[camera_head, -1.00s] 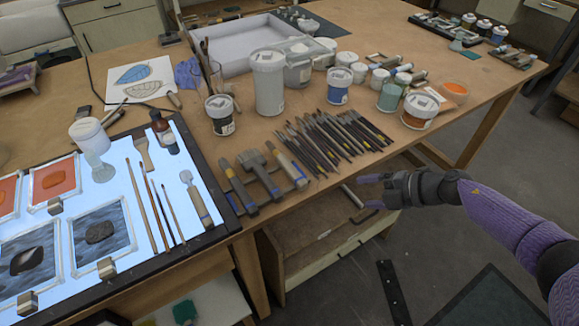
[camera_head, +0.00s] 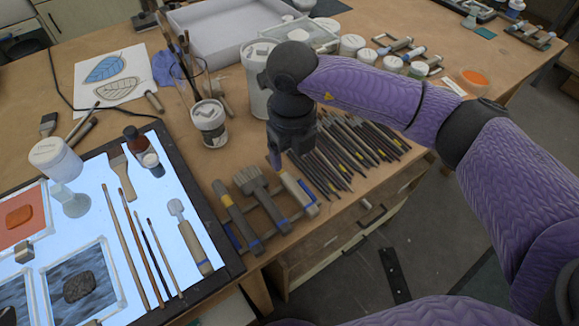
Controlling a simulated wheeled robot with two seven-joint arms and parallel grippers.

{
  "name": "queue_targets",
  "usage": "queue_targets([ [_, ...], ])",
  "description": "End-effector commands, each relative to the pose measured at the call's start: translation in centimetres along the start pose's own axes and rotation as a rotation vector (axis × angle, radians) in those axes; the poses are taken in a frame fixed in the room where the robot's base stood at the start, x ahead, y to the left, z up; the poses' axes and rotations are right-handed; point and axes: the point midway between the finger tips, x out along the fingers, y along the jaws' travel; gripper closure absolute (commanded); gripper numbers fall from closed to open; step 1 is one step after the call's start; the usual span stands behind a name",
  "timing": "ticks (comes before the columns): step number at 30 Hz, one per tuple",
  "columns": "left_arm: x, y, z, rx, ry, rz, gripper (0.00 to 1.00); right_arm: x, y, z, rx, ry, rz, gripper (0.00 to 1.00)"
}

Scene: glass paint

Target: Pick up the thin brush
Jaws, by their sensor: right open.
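My left gripper is not in view.
A wooden-handled scraper (camera_head: 190,238) lies right of the brushes. Wide brushes (camera_head: 262,195) rest on a rack beyond the panel's edge. Dark-handled tools (camera_head: 325,160) fill the table at right.

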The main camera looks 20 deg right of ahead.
Motion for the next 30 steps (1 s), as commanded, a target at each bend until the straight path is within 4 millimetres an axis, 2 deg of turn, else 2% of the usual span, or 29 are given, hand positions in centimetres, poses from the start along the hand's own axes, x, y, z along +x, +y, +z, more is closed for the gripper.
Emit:
queue_targets([
  [3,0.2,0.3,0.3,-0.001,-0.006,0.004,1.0,2.5,0.1,-0.2,0.0,0.006,0.002,0.26],
  [8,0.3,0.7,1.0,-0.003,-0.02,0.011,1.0,4.9,0.0,-0.4,0.0,0.006,0.002,0.26],
  [12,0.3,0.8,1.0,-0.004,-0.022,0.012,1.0,7.8,-0.3,-1.2,0.002,0.006,0.002,0.26],
  [15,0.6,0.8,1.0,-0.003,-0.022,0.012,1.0,9.3,-0.3,-1.1,0.0,0.005,0.003,0.26],
  [22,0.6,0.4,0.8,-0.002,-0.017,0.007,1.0,9.5,-0.3,-1.1,0.0,0.002,0.003,0.26],
  [23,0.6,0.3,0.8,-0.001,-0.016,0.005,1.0,9.5,-0.3,-1.1,0.0,0.002,0.003,0.31],
  [30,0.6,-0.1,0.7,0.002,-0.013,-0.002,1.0,9.5,-0.3,-1.1,0.0,0.002,0.003,0.82],
])
